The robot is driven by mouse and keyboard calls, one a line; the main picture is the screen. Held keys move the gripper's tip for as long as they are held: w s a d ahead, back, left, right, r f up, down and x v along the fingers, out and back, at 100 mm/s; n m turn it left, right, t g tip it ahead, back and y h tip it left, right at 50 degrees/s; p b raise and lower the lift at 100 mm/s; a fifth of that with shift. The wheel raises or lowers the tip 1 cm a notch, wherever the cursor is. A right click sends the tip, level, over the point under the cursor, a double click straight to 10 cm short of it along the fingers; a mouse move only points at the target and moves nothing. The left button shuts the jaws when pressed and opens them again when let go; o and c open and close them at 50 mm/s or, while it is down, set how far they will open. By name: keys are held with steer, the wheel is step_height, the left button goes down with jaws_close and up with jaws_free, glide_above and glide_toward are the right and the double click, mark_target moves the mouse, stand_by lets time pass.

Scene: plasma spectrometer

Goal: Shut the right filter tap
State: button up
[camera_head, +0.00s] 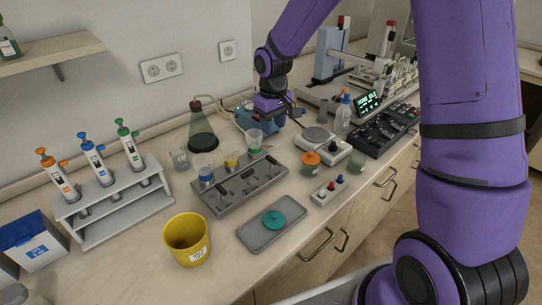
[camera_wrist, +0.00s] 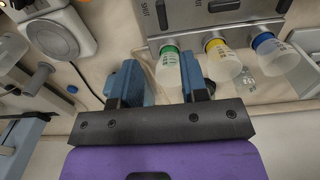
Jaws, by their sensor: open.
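A grey filter manifold (camera_head: 240,184) carries three clear funnels with blue, yellow and green collars. The right, green-collared funnel (camera_head: 254,143) also shows in the wrist view (camera_wrist: 169,68). Dark tap handles lie along the manifold's front face. The right tap (camera_head: 270,159) is beside the green funnel; its exact angle is too small to tell. In the wrist view a tap handle (camera_wrist: 163,14) shows at the top edge. My gripper (camera_head: 262,120) is behind the manifold's right end, apart from the tap. Its blue fingers (camera_wrist: 160,85) are open, with nothing held between them.
A conical flask (camera_head: 202,130) stands behind the manifold, near the wall. A balance (camera_head: 316,138) and an orange-lidded jar (camera_head: 310,162) are to the right. A grey tray (camera_head: 272,229) with a teal lid and a yellow bucket (camera_head: 187,240) are in front.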

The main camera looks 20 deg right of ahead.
mark_target(271, 158)
steer(key=f, duration=1.2)
steer(key=shift+w+a+f, duration=0.1)
steer(key=shift+w+a, duration=0.05)
steer(key=shift+w, duration=0.15)
jaws_close()
